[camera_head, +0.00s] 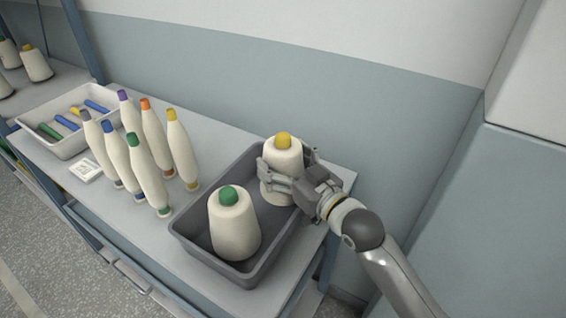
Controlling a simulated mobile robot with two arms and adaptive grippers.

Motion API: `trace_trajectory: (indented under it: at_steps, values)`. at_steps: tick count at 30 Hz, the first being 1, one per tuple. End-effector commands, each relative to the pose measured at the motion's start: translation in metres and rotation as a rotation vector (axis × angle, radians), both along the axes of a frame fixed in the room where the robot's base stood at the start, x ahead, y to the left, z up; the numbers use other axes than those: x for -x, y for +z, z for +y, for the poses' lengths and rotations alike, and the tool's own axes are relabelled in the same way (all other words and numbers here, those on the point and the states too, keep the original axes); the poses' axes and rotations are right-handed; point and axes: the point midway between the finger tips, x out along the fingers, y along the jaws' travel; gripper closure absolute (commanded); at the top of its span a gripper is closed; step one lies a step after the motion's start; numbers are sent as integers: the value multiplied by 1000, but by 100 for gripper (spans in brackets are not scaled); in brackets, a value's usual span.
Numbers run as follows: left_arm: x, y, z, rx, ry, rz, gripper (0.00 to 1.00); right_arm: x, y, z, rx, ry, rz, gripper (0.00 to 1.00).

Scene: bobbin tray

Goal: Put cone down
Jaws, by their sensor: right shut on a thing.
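A cream yarn cone with a yellow tip (284,150) stands upright at the far right end of the dark grey tray (180,236). My right gripper (279,180) comes in from the right and is shut around the cone's body, a finger on each side. The cone's base is partly hidden by the gripper, so I cannot tell whether it touches the tray floor. A second cream cone with a green tip (234,228) stands upright in the near part of the same tray. My left gripper is not in view.
Several cream bobbins (150,142) with coloured tips stand left of the tray. A light tray (67,147) with coloured tubes and a small white card (86,170) lie further left. More cones (36,63) stand at the far left. A wall rises behind the table.

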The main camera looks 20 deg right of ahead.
Motion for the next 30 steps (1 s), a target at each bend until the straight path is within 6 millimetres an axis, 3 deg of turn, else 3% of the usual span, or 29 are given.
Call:
trace_trajectory:
  at_steps: [7, 24, 25, 30]
  values:
    - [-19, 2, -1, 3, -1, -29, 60, 0, -3, 0, -1, 0, -5, 53]
    - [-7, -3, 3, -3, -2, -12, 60, 0, -15, 0, 0, 0, -6, 53]
    - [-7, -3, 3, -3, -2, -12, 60, 0, -17, 0, 0, 0, -2, 17]
    - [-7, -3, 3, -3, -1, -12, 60, 0, -16, 0, 0, 0, -2, 0]
